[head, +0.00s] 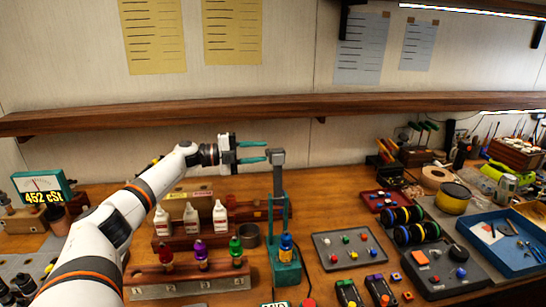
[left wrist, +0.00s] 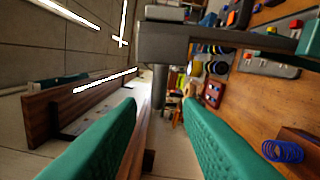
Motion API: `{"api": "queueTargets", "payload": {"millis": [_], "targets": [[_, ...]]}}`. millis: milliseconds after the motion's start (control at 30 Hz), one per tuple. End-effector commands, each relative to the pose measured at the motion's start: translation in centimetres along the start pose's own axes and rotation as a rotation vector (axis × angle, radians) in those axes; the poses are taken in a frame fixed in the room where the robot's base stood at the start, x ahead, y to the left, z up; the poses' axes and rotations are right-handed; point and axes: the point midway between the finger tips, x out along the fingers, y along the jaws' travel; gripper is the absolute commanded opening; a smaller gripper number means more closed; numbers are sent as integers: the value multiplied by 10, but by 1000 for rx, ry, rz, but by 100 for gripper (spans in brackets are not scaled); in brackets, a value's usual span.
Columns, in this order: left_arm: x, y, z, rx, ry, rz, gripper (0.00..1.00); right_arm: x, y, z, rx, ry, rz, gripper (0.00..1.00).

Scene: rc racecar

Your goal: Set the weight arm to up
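A green stand (head: 270,205) rises from a green base (head: 285,265) on the bench, with a grey block (head: 277,157) at its top that seems to belong to the weight arm. Contact cannot be told. My right gripper is out of view.
White bottles (head: 191,217) and coloured bottles (head: 201,254) stand in racks left of the stand. A wooden shelf (head: 400,104) runs along the wall behind. A button panel (head: 348,250), wheels (head: 410,233) and a blue tray (head: 510,255) lie to the right.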

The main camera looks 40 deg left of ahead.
Motion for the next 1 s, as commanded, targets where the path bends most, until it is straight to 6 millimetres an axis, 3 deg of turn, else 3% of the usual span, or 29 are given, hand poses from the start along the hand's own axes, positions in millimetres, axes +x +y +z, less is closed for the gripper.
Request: {"api": "queueTargets", "payload": {"millis": [100, 333, 1000], "targets": [[-26, -5, -2, 0, 3, -4, 33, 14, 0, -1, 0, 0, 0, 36], [-54, -2, 0, -1, -1, -1, 33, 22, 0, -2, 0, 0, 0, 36], [-58, 0, 0, 0, -1, 0, 33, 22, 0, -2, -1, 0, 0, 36]]}}
